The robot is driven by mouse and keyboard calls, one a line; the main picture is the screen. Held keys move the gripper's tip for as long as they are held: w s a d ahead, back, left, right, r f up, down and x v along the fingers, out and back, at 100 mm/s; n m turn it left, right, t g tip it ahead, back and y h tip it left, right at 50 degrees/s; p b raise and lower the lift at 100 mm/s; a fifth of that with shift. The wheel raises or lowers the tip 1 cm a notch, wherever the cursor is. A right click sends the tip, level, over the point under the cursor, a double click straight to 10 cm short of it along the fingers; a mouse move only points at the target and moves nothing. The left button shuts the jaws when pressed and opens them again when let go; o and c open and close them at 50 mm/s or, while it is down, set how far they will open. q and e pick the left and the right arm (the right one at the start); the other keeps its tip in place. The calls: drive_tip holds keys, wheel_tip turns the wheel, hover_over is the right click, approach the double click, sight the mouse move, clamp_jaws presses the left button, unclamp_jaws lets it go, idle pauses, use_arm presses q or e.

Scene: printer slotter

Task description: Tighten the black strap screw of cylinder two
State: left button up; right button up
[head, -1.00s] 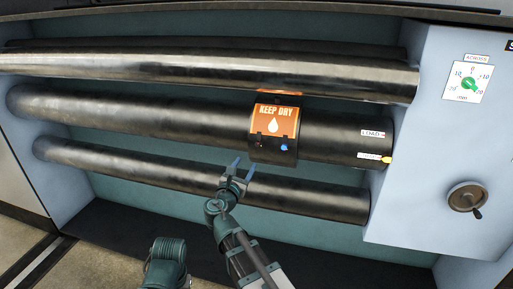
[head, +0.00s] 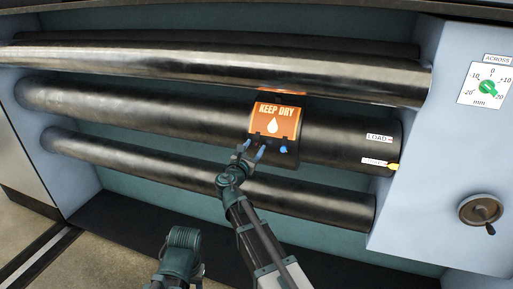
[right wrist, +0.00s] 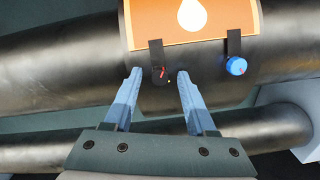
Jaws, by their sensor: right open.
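The middle cylinder (head: 150,108) carries an orange KEEP DRY plate (head: 275,112) held by two dark straps. In the right wrist view, the black strap screw (right wrist: 158,76) with a small red mark sits at the end of the left strap. A blue strap screw (right wrist: 236,66) sits at the right strap, and it also shows in the head view (head: 283,150). My right gripper (head: 253,150) is open and empty, close to the plate's lower edge. In the right wrist view its fingertips (right wrist: 159,73) appear on either side of the black screw; contact cannot be told.
An upper cylinder (head: 200,62) and a lower cylinder (head: 130,165) run parallel to the middle one. The right side panel has a green dial (head: 488,88) and a handwheel (head: 480,210). LOAD (head: 378,138) and another label mark the cylinder's right end.

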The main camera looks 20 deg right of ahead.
drive_tip(key=shift+c, duration=0.3)
clamp_jaws()
drive_tip(key=shift+m, duration=0.3)
drive_tip(key=m+g, duration=0.1)
drive_tip(key=m, duration=0.5)
drive_tip(key=shift+p, duration=0.4)
drive_tip(key=m, duration=0.3)
drive_tip(key=m+p, duration=0.1)
drive_tip(key=m, duration=0.1)
drive_tip(key=shift+r+m+g+h, duration=0.1)
drive_tip(key=shift+m+g+h, duration=0.2)
drive_tip(key=shift+m, duration=0.1)
drive_tip(key=m+p, duration=0.1)
drive_tip(key=m, duration=0.4)
drive_tip(key=shift+g, duration=0.3)
drive_tip(key=m+y+p, duration=0.1)
drive_tip(key=m, duration=0.4)
drive_tip(key=shift+m, duration=0.4)
drive_tip(key=shift+p, duration=0.3)
